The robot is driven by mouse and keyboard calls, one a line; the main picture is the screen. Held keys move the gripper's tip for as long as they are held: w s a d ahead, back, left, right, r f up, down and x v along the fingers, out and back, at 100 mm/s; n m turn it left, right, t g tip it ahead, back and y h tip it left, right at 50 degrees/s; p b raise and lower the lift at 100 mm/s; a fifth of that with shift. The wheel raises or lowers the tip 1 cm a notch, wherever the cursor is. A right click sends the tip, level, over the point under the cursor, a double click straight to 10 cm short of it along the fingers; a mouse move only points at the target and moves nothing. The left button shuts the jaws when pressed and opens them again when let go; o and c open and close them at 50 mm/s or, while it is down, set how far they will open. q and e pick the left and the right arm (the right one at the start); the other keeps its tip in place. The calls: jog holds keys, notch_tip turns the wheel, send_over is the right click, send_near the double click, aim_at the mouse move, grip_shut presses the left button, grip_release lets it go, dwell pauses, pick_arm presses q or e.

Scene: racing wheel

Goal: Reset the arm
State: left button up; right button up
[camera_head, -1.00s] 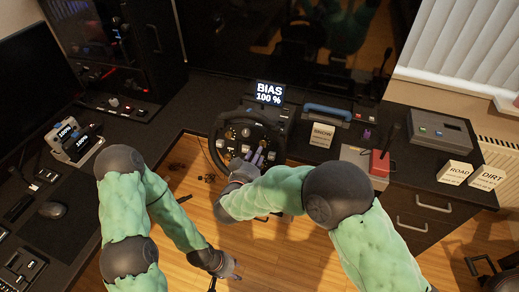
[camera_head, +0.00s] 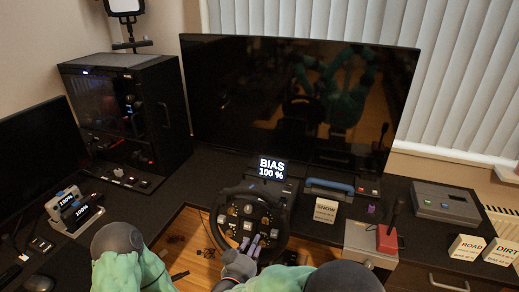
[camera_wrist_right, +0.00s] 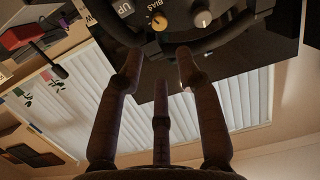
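My right gripper (camera_head: 254,243) is at the lower part of the black racing wheel (camera_head: 223,222). Its dark fingers point up toward the buttons and knobs on the wheel's face. In the right wrist view, the gripper's fingers (camera_wrist_right: 158,62) are spread with nothing between them. I cannot tell whether a finger touches the wheel. My left arm enters at the lower left; its gripper is outside the view. The display (camera_head: 271,168) reads BIAS 100 %.
A large monitor (camera_head: 250,90) stands behind the wheel, and a PC case (camera_head: 125,105) is at the left. Right of the wheel are a SNOW block (camera_head: 325,210), a red-based lever (camera_head: 387,238), a grey button box (camera_head: 446,203), and ROAD (camera_head: 467,247) and DIRT (camera_head: 500,250) blocks.

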jog(key=d+f+g+y, duration=0.2)
jog(key=d+f+g, duration=0.15)
jog(key=f, duration=0.65)
jog(key=d+f+g+y, duration=0.2)
jog(key=d+f, duration=0.2)
jog(key=f, duration=0.6)
jog(key=s+d+f+g+y, duration=0.2)
jog(key=s+f, duration=0.4)
jog(key=s, duration=0.5)
jog(key=s+d+f+g+y, duration=0.2)
jog(key=s+d+f+g, duration=0.2)
jog(key=s, duration=0.7)
notch_tip(320, 180, down, 3)
jog(key=g, duration=0.3)
jog(key=shift+m, duration=0.4)
jog(key=shift+s+a+r, duration=0.1)
